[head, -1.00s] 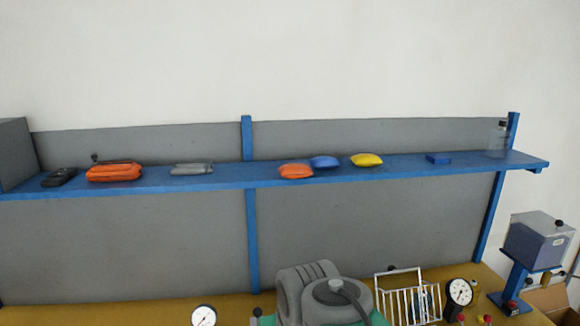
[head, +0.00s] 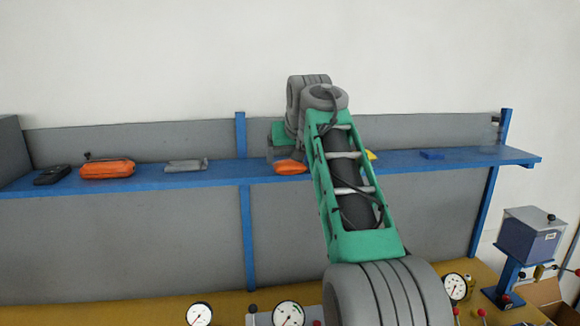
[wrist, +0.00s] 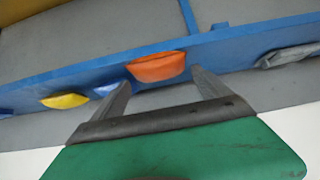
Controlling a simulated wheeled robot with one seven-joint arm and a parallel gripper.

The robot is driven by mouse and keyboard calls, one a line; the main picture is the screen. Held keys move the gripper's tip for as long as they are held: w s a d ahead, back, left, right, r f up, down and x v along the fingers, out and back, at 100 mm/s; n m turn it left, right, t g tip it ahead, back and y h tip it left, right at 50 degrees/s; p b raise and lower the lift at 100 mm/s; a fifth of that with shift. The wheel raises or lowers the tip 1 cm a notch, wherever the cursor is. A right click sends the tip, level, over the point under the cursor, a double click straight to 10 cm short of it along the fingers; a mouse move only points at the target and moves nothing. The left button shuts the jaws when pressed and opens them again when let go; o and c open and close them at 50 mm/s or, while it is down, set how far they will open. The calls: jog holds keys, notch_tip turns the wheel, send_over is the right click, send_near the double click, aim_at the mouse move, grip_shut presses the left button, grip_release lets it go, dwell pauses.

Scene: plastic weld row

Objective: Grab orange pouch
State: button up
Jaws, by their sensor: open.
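The orange pouch (head: 291,167) lies on the blue shelf (head: 215,178), just left of my arm in the head view. In the wrist view the orange pouch (wrist: 157,67) lies on the shelf beyond the fingertips, roughly between their lines. My gripper (wrist: 162,85) is open and empty, with its two grey fingers apart on either side of the pouch's near edge. I cannot tell whether a finger touches the shelf. In the head view my gripper (head: 280,150) is mostly hidden behind my wrist.
A yellow pouch (wrist: 65,101) and a blue pouch (wrist: 104,90) lie beside the orange one. A grey folded item (head: 186,166), an orange case (head: 107,169) and a black device (head: 52,175) sit left on the shelf.

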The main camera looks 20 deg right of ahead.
jog(key=x, duration=0.3)
jog(key=shift+s+r, duration=0.1)
jog(key=shift+c, duration=0.2)
jog(key=c, duration=1)
